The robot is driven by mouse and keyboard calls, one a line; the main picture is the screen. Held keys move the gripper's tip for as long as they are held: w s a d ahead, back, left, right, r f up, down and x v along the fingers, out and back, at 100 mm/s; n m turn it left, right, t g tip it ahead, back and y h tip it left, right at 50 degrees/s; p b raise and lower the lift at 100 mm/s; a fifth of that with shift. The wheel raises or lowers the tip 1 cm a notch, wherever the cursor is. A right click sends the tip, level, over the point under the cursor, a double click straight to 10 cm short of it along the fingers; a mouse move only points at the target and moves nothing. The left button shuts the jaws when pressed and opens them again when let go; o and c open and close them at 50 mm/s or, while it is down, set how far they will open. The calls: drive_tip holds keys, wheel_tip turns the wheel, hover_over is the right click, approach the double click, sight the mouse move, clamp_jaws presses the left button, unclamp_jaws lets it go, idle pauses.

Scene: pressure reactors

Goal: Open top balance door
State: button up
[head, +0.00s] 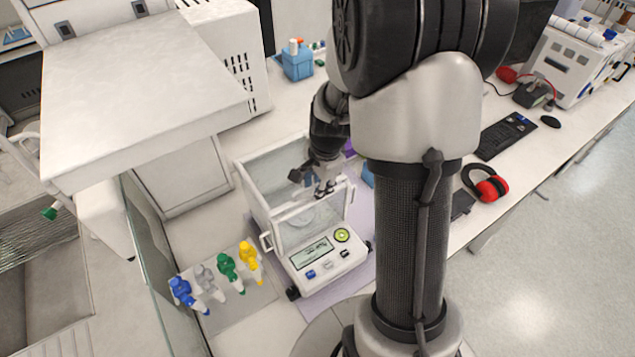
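The balance (322,268) has a white base with a display and buttons at its front, and a clear glass chamber with white frame edges behind. A round pan shows faintly through the glass. My gripper (325,190) is at the top of the chamber, near its front right edge. It is small in view and partly hidden by my wrist, so I cannot tell whether its fingers touch the top door, are inside the chamber or are shut. My arm covers the chamber's rear right part. The top door's own outline is unclear.
Red earmuffs (486,184) and a keyboard (505,135) lie to the right. A glass panel (160,260) and a large white machine (140,90) bound the left.

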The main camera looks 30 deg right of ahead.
drive_tip(key=s+r+p, duration=0.2)
drive_tip(key=r+p, duration=0.5)
drive_tip(key=r, duration=0.3)
drive_tip(key=s+r+p, duration=0.2)
drive_tip(key=r+p, duration=0.5)
drive_tip(key=r, duration=0.2)
drive_tip(key=shift+r, duration=0.35)
idle(0.8)
drive_tip(key=shift+w+d, duration=0.1)
wheel_tip(320, 180, up, 12)
drive_tip(key=s, duration=0.2)
drive_tip(key=shift+s, duration=0.2)
idle(0.3)
drive_tip(key=shift+f, duration=0.2)
drive_tip(key=shift+c, duration=0.5)
